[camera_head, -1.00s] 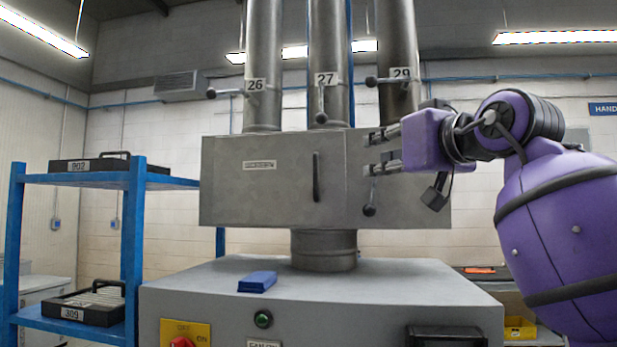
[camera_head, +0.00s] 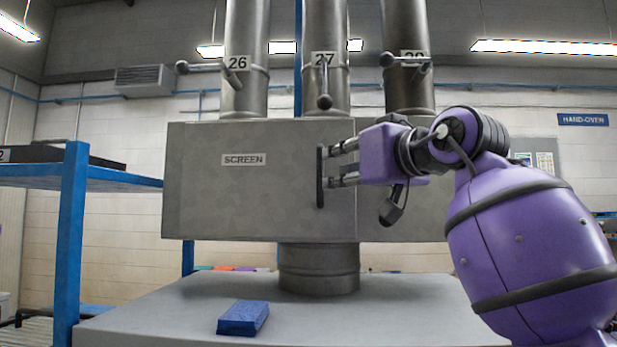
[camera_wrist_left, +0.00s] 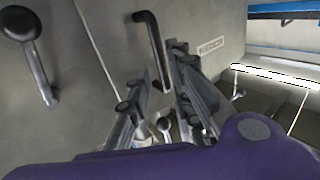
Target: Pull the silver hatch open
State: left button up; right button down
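The silver hatch (camera_head: 240,190) is the front panel of the grey metal box, with a SCREEN label, and looks closed and flush. Its black upright bar handle (camera_head: 320,180) is near the panel's right edge. My left gripper (camera_head: 336,164) is at the handle, with its two fingers apart, one above the other in the head view. In the left wrist view, the handle (camera_wrist_left: 150,40) runs down between the open fingers (camera_wrist_left: 168,88). I cannot tell whether the fingers touch it. My right gripper is not in view.
Three metal pipes with ball-ended levers (camera_head: 325,100) rise above the box. Another ball lever (camera_wrist_left: 20,25) is beside the hatch in the left wrist view. A blue block (camera_head: 243,317) lies on the grey cabinet top (camera_head: 400,310). A blue shelf rack (camera_head: 75,210) stands at left.

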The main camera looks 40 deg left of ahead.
aim_at(323, 172)
pick_arm(q)
jog(key=p+x, duration=0.1)
jog(key=x, duration=0.5)
jog(key=shift+a+r, duration=0.2)
jog(key=shift+a, duration=0.1)
jog(key=shift+w+a, duration=0.2)
jog(key=shift+a, duration=0.1)
jog(key=shift+w+f, duration=0.1)
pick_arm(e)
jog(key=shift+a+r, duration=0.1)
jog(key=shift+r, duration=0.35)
pick_arm(q)
jog(key=shift+c, duration=0.4)
jog(key=shift+a, duration=0.1)
grip_shut()
jog(key=shift+w, duration=0.1)
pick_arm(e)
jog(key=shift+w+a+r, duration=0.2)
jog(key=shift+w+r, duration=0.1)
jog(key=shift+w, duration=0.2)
